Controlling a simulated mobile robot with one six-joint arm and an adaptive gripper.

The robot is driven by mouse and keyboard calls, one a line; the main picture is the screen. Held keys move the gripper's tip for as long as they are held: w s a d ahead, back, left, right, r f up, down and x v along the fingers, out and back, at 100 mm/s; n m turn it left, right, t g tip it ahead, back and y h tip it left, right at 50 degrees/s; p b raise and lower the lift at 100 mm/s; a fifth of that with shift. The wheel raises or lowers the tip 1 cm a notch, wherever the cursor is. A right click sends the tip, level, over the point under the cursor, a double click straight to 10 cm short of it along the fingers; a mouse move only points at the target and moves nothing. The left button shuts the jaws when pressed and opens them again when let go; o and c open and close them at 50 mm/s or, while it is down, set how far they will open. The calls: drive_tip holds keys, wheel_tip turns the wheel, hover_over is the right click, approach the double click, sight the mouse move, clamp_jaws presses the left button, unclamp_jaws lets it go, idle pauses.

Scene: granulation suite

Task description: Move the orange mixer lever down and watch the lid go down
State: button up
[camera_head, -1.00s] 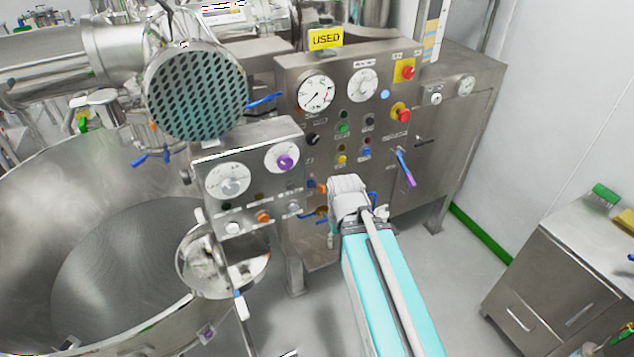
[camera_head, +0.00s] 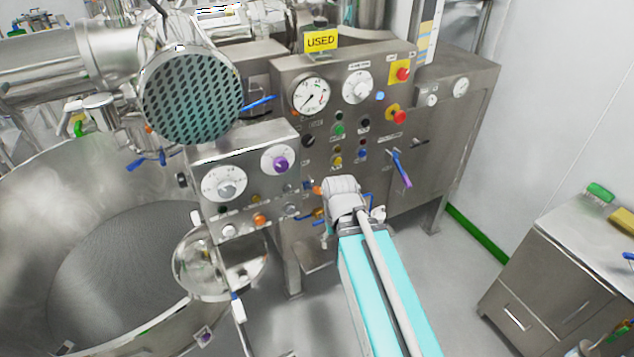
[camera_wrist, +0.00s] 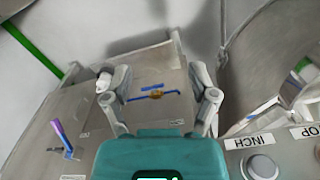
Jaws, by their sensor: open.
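My gripper (camera_wrist: 160,82) is open and empty in the wrist view, its two fingers apart. Between and beyond them is a brass-orange fitting (camera_wrist: 156,94) with blue handles, low on the steel machine front; I see no contact. In the head view my arm hides most of the gripper, and a small orange part (camera_head: 317,190) shows just left of my wrist. I cannot tell which orange part is the mixer lever. A large open steel bowl (camera_head: 40,215) stands at left. A round perforated disc (camera_head: 192,95) is above it; I cannot tell whether this is the lid.
The control panel (camera_head: 293,140) with dials and buttons stands ahead. A smaller panel (camera_head: 243,155) juts out left of my arm. A blue-purple handle (camera_head: 401,168) sticks out at right. A steel cabinet (camera_head: 545,270) is far right, with clear floor before it.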

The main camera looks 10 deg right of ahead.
drive_tip(key=shift+n+t, duration=0.3)
drive_tip(key=shift+n, duration=0.1)
drive_tip(key=w+r+p, duration=0.4)
drive_tip(key=w, duration=0.1)
drive_tip(key=shift+a+r, duration=0.1)
drive_tip(key=shift+r, duration=0.15)
clamp_jaws()
drive_tip(key=w+r+n+t+p, duration=0.2)
drive_tip(key=w+r+p, duration=0.9)
drive_tip(key=w, duration=0.4)
drive_tip(key=shift+w+a+r+y+p, duration=0.25)
drive_tip(key=shift+w+r+y+p, duration=0.15)
drive_tip(key=shift+r, duration=0.15)
